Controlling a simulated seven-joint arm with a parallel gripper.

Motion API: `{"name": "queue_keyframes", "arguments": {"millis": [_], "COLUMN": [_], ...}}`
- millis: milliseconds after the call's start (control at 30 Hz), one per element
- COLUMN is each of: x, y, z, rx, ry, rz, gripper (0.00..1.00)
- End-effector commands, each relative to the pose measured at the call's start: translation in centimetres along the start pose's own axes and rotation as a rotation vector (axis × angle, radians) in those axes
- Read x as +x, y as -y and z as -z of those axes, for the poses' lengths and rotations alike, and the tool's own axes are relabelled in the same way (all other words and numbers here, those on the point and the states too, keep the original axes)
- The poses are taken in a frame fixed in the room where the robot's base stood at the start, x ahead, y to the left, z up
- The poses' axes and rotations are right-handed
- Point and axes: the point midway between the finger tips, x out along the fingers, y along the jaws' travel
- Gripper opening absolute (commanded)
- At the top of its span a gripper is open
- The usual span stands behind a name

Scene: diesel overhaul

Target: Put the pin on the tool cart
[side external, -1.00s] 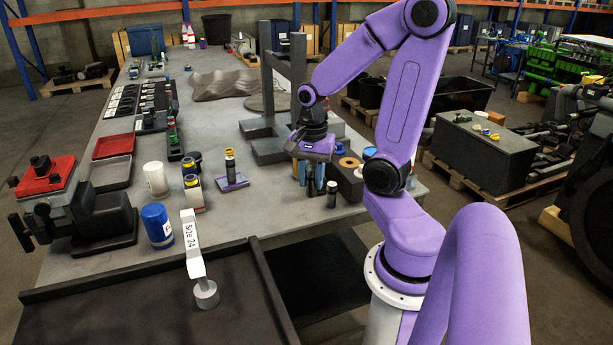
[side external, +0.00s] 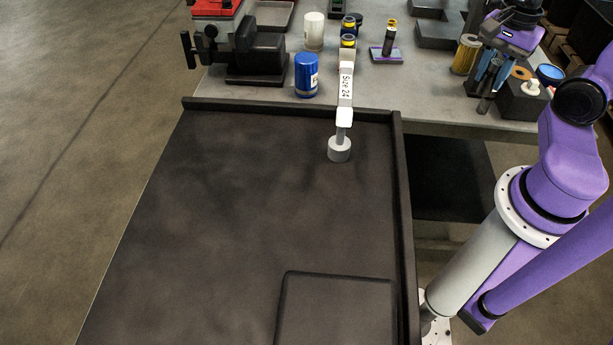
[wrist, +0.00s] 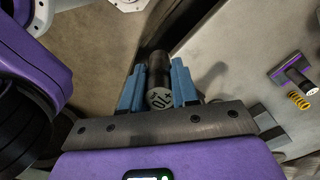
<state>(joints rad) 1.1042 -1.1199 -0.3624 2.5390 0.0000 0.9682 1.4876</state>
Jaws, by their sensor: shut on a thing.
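The pin (wrist: 158,82) is a short dark cylinder with a marked end face. In the wrist view it sits between the blue fingertips of my gripper (wrist: 158,88), which are shut on it. In the side view, my gripper (side external: 490,88) points down at the right end of the grey bench, near its front edge, with the dark pin (side external: 486,103) at its fingertips. Whether the pin clears the bench top is hard to tell. The tool cart (side external: 240,200) is the wide black tray in the foreground, left of my gripper, with a raised rim.
The rest of the cart top is bare.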

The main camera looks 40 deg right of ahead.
Motion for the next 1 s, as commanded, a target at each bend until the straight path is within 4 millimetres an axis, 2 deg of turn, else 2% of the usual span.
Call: {"name": "queue_keyframes", "arguments": {"millis": [167, 400, 600, 867, 1000], "x": [-3.9, -10.6, -14.6, -15.1, -15.5], "y": [0.2, 0.1, 0.0, 4.5, 7.4], "z": [0.0, 0.0, 0.0, -3.0, -5.6], "rx": [0.000, 0.000, 0.000, -0.186, -0.315], "ry": [-0.001, -0.001, -0.001, 0.000, 0.000], "rz": [0.014, 0.011, 0.007, 0.000, 0.000], "gripper": [0.00, 0.00, 0.00, 0.00, 0.00]}}
